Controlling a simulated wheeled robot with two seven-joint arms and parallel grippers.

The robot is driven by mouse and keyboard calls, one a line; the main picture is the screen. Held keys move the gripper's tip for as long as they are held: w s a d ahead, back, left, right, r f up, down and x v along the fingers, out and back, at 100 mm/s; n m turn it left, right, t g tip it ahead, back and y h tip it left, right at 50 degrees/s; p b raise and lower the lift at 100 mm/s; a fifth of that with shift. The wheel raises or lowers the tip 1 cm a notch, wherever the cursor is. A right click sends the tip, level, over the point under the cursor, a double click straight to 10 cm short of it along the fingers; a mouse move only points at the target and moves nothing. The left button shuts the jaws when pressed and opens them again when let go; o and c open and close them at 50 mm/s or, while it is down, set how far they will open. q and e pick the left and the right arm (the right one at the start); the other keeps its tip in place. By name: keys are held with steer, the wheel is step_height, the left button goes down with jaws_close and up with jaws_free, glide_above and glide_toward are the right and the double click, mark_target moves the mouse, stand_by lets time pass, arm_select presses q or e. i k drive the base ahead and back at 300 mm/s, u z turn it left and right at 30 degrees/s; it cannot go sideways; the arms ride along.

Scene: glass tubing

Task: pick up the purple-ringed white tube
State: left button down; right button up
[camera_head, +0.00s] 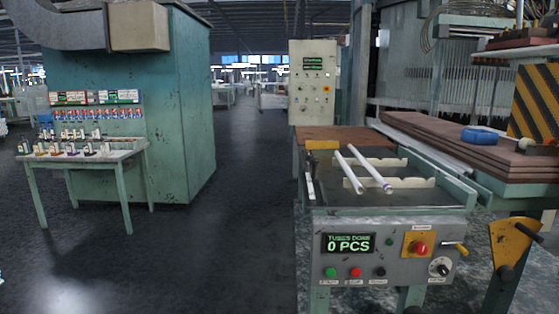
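The purple-ringed white tube (370,168) lies on the machine's top bed, the right one of two long white tubes. Its purple ring shows at the near end. It slants from the back left to the front right, across cream notched supports. A second white tube (348,169) lies beside it on the left, roughly parallel and apart from it, with no clear ring visible. Neither of my grippers is in view.
The green machine bench (330,202) has a front panel reading 0 PCS, with buttons. Brown boards with a blue roll (480,135) are at right. A small table (85,158) stands left; the floor between is clear.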

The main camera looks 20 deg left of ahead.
mark_target(382, 182)
steer(key=z, duration=1.3)
steer(key=i, duration=2.65)
steer(key=u, duration=3.15)
